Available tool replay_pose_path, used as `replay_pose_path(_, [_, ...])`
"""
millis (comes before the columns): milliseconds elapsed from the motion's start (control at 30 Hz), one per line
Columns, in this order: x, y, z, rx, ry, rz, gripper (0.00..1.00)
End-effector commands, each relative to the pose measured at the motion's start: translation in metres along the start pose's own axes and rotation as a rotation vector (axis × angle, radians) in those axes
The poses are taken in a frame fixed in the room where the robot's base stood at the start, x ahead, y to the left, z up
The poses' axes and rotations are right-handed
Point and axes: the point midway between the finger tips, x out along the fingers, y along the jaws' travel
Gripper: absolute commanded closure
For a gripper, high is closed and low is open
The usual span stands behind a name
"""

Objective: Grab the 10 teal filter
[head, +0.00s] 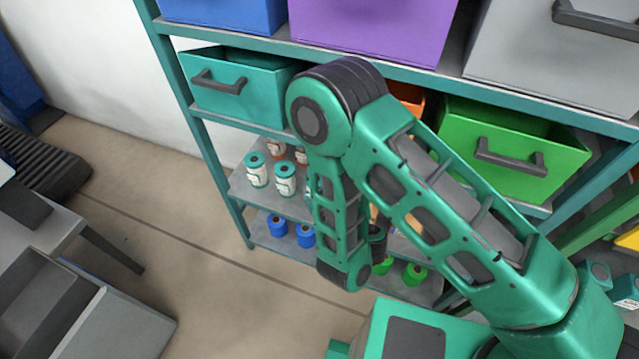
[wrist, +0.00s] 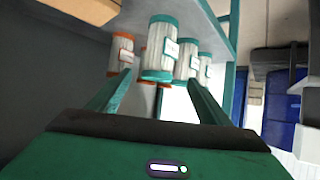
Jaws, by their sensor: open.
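White filters with teal ends stand on a middle shelf in the head view, one at the left (head: 257,171) and one beside it (head: 285,180). The wrist view, which looks upside down, shows a near teal filter (wrist: 160,50) and a second teal filter (wrist: 187,62) behind it to the right. Their labels are too small to read. My gripper (wrist: 160,77) is open, its two green fingers pointing toward the near teal filter, which appears between the tips. I cannot tell the remaining gap. In the head view my arm hides the gripper and part of the shelf.
Orange-ended filters (wrist: 122,55) stand close beside the teal ones, also at the back of the shelf (head: 277,149). Blue items (head: 277,226) and green items (head: 414,273) stand on the shelf below. A teal bin (head: 235,85) sits above.

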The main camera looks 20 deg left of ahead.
Motion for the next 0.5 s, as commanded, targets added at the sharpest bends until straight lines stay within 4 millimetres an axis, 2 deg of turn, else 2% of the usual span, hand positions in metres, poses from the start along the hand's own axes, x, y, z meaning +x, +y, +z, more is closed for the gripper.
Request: replay_pose_path(500, [0.041, 0.005, -0.001, 0.004, 0.003, 0.006, 0.28])
